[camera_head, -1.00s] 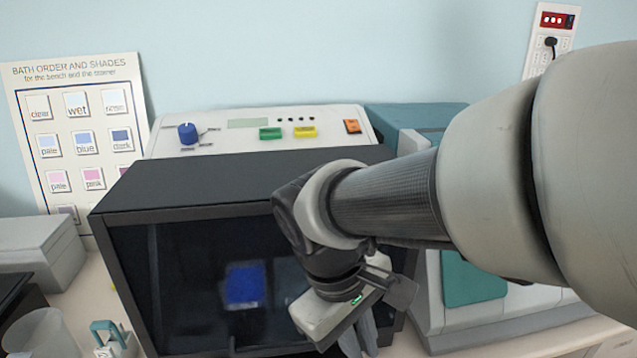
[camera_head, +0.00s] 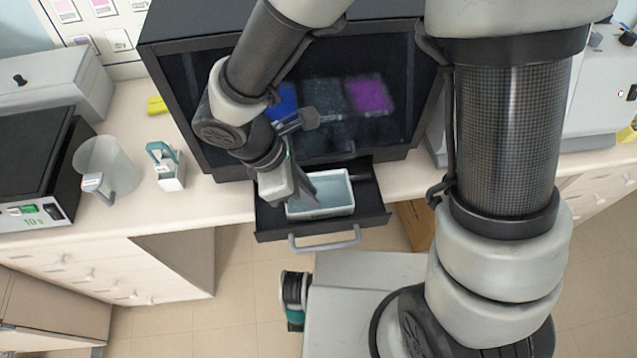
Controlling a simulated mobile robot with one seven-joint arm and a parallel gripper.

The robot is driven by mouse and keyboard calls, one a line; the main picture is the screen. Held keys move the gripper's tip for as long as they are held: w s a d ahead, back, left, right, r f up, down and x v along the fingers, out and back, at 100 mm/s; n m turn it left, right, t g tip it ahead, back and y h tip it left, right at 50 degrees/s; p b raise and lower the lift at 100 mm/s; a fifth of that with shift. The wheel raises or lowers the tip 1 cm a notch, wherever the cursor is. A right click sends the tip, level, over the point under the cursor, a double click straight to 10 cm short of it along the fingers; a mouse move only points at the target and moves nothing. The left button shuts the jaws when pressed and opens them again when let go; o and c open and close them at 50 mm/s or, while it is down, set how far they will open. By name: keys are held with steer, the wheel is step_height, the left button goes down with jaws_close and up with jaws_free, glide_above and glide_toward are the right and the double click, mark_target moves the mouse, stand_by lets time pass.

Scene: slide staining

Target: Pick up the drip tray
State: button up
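The drip tray appears to be the pale blue-white open box (camera_head: 338,194) in the pulled-out black drawer (camera_head: 273,222) under the dark-windowed machine. It lies flat and looks empty. My gripper (camera_head: 306,190) points down at the tray's left back part, with its dark fingers overlapping the tray in the picture. Whether the fingers touch the tray's wall or hang above it is not clear. The gripper body hides the tray's back left corner, and the gap between the fingers is too small to read.
The drawer's grey handle (camera_head: 325,241) faces the front over open floor. On the bench to the left stand a clear beaker (camera_head: 107,168), a small white holder with a teal handle (camera_head: 165,167) and a black-topped device (camera_head: 32,165). The black machine (camera_head: 200,55) rises behind the tray.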

mark_target(321, 211)
steer(key=x, duration=0.3)
steer(key=shift+d+f, duration=0.15)
steer(key=shift+f, duration=0.15)
steer(key=shift+a+b+x, duration=0.15)
steer(key=shift+b+x, duration=0.05)
steer(key=shift+x, duration=1.2)
steer(key=shift+a+b+x, duration=0.15)
steer(key=shift+a+x, duration=0.05)
steer(key=shift+x, duration=1.15)
steer(key=shift+f, duration=0.15)
jaws_close()
steer(key=shift+r, duration=0.2)
